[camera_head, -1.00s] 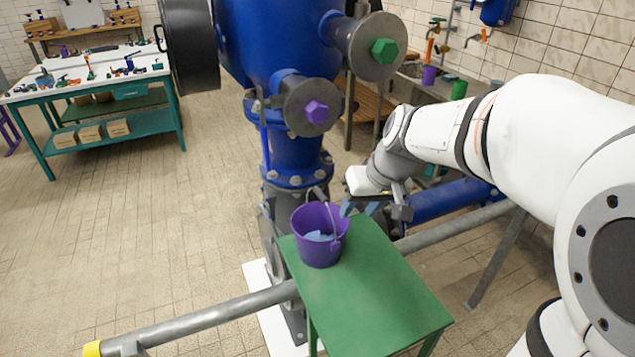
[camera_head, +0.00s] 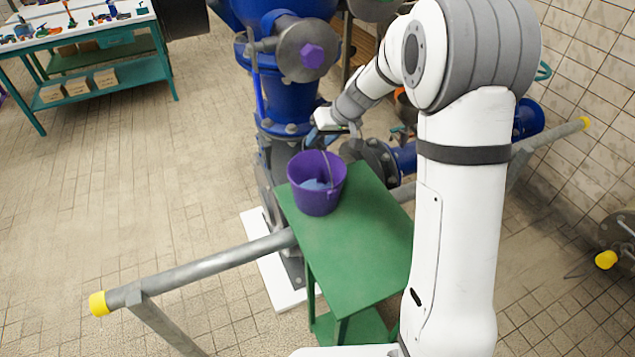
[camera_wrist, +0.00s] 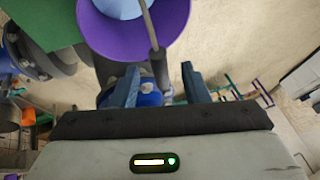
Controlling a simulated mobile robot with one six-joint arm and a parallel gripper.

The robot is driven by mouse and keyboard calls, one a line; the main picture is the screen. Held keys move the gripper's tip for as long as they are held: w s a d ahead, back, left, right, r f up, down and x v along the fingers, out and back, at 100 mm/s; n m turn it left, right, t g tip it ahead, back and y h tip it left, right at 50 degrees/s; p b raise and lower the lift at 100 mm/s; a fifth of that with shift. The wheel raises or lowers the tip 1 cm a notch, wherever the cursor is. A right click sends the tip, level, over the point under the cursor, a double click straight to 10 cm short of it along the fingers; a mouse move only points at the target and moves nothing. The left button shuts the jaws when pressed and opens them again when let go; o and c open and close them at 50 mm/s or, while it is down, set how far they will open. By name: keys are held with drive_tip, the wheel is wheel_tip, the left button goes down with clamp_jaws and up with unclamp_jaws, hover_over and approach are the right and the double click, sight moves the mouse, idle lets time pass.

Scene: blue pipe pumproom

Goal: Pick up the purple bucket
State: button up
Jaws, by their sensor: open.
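My gripper (camera_head: 316,136) is just beyond the bucket's far rim, partly hard to make out against the blue pipe. In the wrist view, my gripper (camera_wrist: 161,80) has its two blue fingers apart. The bucket's purple rim (camera_wrist: 105,40) is ahead of them, and the handle (camera_wrist: 158,62) comes down between the fingers. Whether they touch it, I cannot tell.
A blue pipe column (camera_head: 290,105) with a purple hex knob (camera_head: 312,56) stands close behind the bucket. A grey rail (camera_head: 215,262) with yellow ends runs past the table. A teal workbench (camera_head: 90,45) is at the far left. Open tiled floor lies to the left.

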sight(317, 142)
drive_tip(key=shift+x, duration=1.55)
drive_tip(key=shift+w+r, duration=0.1)
drive_tip(key=shift+w, duration=0.05)
clamp_jaws()
